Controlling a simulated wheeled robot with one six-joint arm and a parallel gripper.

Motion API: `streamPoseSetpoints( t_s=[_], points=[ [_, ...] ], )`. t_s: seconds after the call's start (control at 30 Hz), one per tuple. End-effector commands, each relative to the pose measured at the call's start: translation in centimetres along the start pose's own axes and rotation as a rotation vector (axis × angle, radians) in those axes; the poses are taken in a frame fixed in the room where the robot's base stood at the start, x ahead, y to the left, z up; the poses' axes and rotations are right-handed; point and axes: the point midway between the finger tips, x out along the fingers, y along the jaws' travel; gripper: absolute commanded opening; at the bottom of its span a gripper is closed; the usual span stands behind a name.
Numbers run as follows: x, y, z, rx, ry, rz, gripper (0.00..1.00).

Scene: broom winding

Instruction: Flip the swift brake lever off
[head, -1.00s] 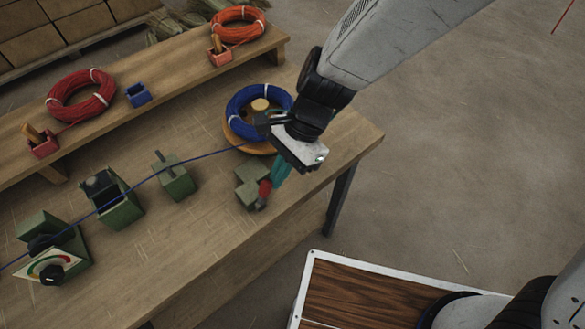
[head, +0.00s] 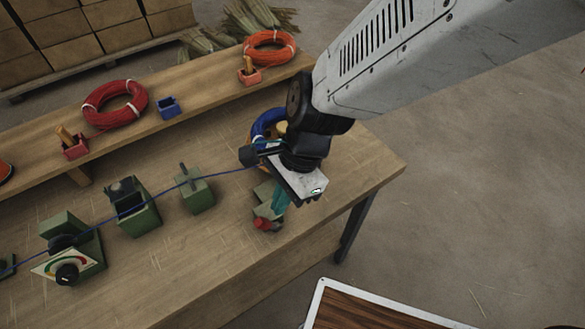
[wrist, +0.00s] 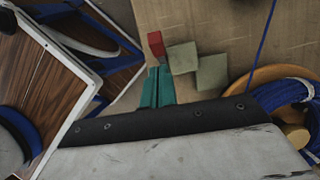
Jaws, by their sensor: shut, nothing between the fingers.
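The swift is a round wooden turntable holding a blue coil (head: 268,124), partly hidden behind my gripper. In the wrist view, the turntable (wrist: 268,76) and blue coil (wrist: 288,93) are at the right. The brake lever's red end (head: 265,224) sticks out at the front of green blocks (head: 268,191) near the table's front edge. In the wrist view the red end (wrist: 155,44) is left of the green blocks (wrist: 183,58). My gripper (head: 280,203) has teal fingers, shut and empty, beside the blocks and close to the red end. Whether they touch it I cannot tell.
A blue strand runs left past a green post block (head: 196,192), a green box (head: 136,207) and a dial stand (head: 68,262). A raised shelf holds a red coil (head: 115,104), an orange coil (head: 270,47) and small boxes. Bare tabletop lies in front.

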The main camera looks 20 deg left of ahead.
Motion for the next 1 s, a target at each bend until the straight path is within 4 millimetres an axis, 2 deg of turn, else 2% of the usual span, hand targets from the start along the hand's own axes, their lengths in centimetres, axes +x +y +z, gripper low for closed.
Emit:
streamPoseSetpoints(
  t_s=[0.6,0.8,1.0],
  points=[
    [-1.3,0.1,0.0,0.002,-0.001,-0.001,0.00],
    [-4.0,0.6,-2.0,0.009,-0.001,-0.006,0.00],
    [-7.7,0.5,1.4,-0.005,0.000,-0.003,0.00]
  ],
)
